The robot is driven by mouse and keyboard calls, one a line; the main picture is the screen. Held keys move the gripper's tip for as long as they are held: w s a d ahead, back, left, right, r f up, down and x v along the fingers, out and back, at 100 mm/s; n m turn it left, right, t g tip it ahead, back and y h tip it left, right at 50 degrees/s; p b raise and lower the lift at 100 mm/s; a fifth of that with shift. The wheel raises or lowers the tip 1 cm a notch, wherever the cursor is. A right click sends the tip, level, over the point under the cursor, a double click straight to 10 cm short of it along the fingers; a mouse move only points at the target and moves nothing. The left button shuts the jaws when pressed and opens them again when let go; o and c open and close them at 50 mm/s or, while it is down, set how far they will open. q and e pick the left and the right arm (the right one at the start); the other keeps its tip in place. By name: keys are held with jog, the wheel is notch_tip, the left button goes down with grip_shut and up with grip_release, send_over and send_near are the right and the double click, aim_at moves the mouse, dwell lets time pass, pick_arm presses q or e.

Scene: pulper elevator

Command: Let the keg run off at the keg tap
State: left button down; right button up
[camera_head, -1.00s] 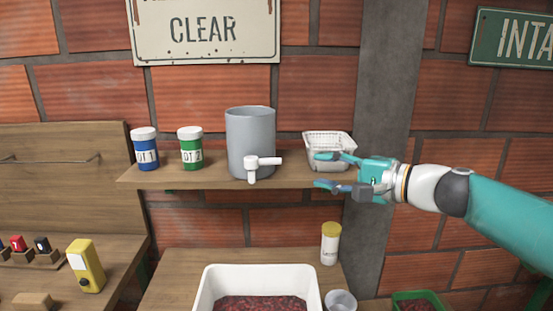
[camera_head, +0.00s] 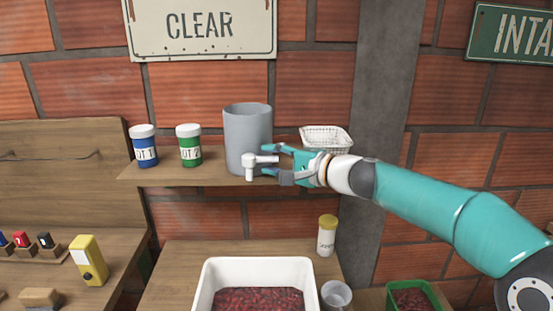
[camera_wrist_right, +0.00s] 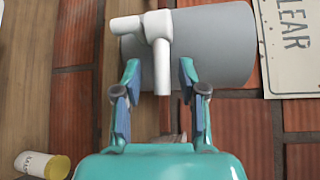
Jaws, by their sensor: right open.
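The grey keg (camera_head: 247,135) stands on the wooden shelf. Its white tap (camera_head: 250,166) sticks out at the lower front, with a handle pointing right. My right gripper (camera_head: 268,160) is open at the right of the tap, its fingers pointing left toward the handle. In the right wrist view, the white tap (camera_wrist_right: 157,45) lies in front of the keg (camera_wrist_right: 215,45), and its handle end reaches between the open fingertips of my right gripper (camera_wrist_right: 160,75). I cannot tell whether any finger touches it. My left gripper is not in view.
Blue (camera_head: 144,146) and green (camera_head: 189,146) labelled jars stand left of the keg. A white basket (camera_head: 326,138) is behind my right gripper. Below are a white tub (camera_head: 208,285) of red fruit, a yellow-capped jar (camera_head: 327,237) and a clear cup (camera_head: 336,295).

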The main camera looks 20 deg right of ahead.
grip_shut()
